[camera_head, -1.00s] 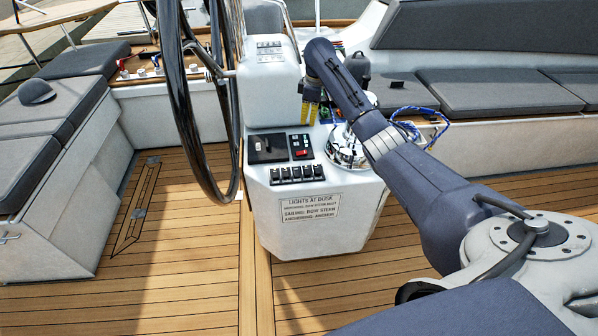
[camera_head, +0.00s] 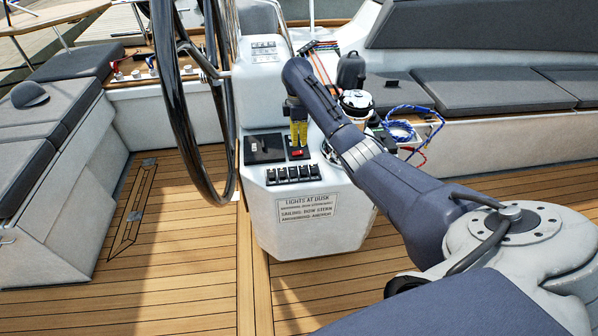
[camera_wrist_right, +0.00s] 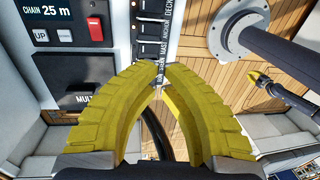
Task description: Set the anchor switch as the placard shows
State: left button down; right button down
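The row of small black switches (camera_head: 293,174) runs along the near edge of the white console's top. In the right wrist view the row (camera_wrist_right: 150,30) shows with sideways labels reading DECK, ANCHOR and MAST; the labels nearer my fingers are partly hidden. The placard (camera_head: 308,208) below the row is headed LIGHTS AT DUSK; its last line reads ANCHORING: ANCHOR. My right gripper (camera_head: 299,143) points down over the console, beyond the row. Its yellow fingertips nearly meet and hold nothing. My left gripper (camera_wrist_right: 255,78) shows small in the right wrist view; its opening is unclear.
A black MULTI panel (camera_head: 264,149) and a control with a red switch (camera_wrist_right: 95,28), marked CHAIN 25 m, lie beside the row. The steering wheel (camera_head: 178,105) stands left of the console.

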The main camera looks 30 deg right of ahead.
aim_at(303, 171)
jog(key=f, duration=0.4)
jog(key=s+f, duration=0.1)
jog(key=f, duration=0.4)
jog(key=a+f, duration=0.1)
jog(key=f, duration=0.3)
jog(key=shift+s+f, duration=0.35)
jog(key=shift+f, duration=0.05)
jog(key=shift+f, duration=0.1)
